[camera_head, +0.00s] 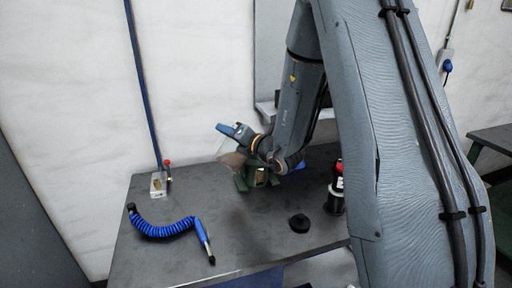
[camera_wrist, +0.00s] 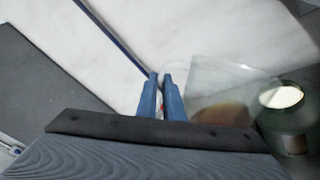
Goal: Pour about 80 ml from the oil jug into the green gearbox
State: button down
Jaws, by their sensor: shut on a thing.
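The oil jug (camera_head: 231,156) is clear, with brown oil low inside it. In the head view it hangs above the table, just left of and above the green gearbox (camera_head: 243,184), and looks tilted. My gripper (camera_head: 235,132) has blue fingers and is shut on the jug. In the wrist view the fingers (camera_wrist: 162,98) are close together, with the jug (camera_wrist: 215,82) to their right. The gearbox (camera_wrist: 290,142) stands right of the jug there, with a round, pale opening on top. I cannot see any stream of oil. My arm partly hides the gearbox in the head view.
On the dark table (camera_head: 190,255) lie a blue coiled hose (camera_head: 165,230) at left and a black round piece (camera_head: 299,223) in front. A red-and-black bottle (camera_head: 336,190) stands at right. A small box with a red knob (camera_head: 158,184) is by the wall.

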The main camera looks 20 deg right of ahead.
jog(key=shift+w+d+r+m+p, duration=0.2)
jog(key=shift+d+r+m+p, duration=0.15)
jog(key=shift+r+m+p, duration=0.25)
jog(key=shift+w+d+p, duration=0.2)
jog(key=shift+d+p, duration=0.15)
jog(key=shift+p, duration=0.05)
jog(key=shift+w+d+r+m+p, duration=0.15)
jog(key=shift+w+d+m+p, duration=0.1)
jog(key=shift+d+m+p, duration=0.35)
jog(key=shift+w+d+r+m+p, duration=0.35)
jog(key=shift+d+r+m+p, duration=0.2)
jog(key=shift+m+p, duration=0.1)
jog(key=shift+w+d+r+m+p, duration=0.3)
jog(key=shift+d+r+m+p, duration=0.15)
jog(key=shift+r+m+p, duration=0.15)
dwell(2.6)
jog(key=shift+f, duration=0.1)
jog(key=a+f+n+b, duration=0.1)
jog(key=s+a+f+b, duration=0.1)
jog(key=a+f+n+b, duration=0.1)
jog(key=b, duration=0.1)
jog(key=shift+s+a+n, duration=0.15)
jog(key=shift+s+n, duration=0.1)
jog(key=shift+n, duration=0.1)
jog(key=shift+s+a+r+n, duration=0.15)
jog(key=shift+a+n, duration=0.1)
jog(key=shift+n, duration=0.15)
jog(key=shift+s+r, duration=0.1)
jog(key=shift+r, duration=0.05)
